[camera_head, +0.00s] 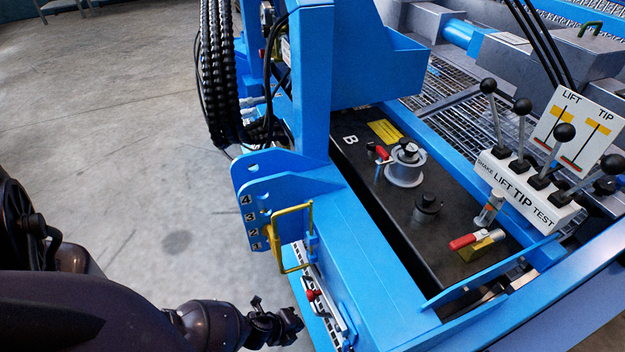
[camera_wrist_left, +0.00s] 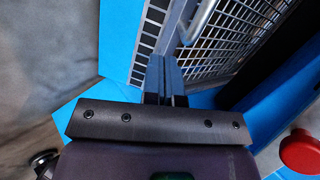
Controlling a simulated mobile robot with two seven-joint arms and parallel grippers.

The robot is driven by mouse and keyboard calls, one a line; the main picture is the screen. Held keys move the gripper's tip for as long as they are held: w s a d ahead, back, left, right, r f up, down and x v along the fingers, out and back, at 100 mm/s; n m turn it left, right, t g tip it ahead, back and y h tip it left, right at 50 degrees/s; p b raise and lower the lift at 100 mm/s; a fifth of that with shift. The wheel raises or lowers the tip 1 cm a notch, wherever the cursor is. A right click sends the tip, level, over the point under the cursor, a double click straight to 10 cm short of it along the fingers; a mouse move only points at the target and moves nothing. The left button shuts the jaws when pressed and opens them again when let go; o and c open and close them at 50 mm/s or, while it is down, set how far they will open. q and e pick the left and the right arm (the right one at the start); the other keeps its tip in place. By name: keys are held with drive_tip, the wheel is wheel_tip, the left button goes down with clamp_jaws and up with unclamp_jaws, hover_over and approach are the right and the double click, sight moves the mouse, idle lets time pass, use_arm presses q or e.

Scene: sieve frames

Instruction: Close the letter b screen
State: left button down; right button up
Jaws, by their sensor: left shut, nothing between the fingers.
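A black panel (camera_head: 370,185) marked with a white letter B lies in the blue frame, in the middle of the head view. Round dark knobs and a red-handled clamp (camera_head: 475,240) sit on it. My left gripper (camera_head: 288,323) is low in the head view, beside the blue frame's near left side and apart from the panel. In the left wrist view its two fingers (camera_wrist_left: 166,75) are together with nothing between them. Past them are a metal mesh (camera_wrist_left: 235,45) and a bent metal rod (camera_wrist_left: 200,20). My right gripper is not in view.
A yellow handle (camera_head: 291,238) stands by a blue plate numbered along its edge. A slotted strip with a red knob (camera_head: 312,295) lies near my left gripper. Several levers (camera_head: 525,170) stand at the right. The grey floor (camera_head: 140,130) at left is largely open.

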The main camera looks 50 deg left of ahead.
use_arm(q)
drive_tip(key=shift+w+d+f, duration=0.15)
drive_tip(key=shift+w, duration=0.5)
drive_tip(key=shift+w+d+f, duration=0.1)
drive_tip(key=shift+w+f, duration=0.05)
drive_tip(key=shift+w, duration=0.55)
drive_tip(key=shift+w+d+f, duration=0.15)
drive_tip(key=shift+w, duration=0.5)
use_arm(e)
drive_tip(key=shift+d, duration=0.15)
use_arm(q)
drive_tip(key=shift+w, duration=0.1)
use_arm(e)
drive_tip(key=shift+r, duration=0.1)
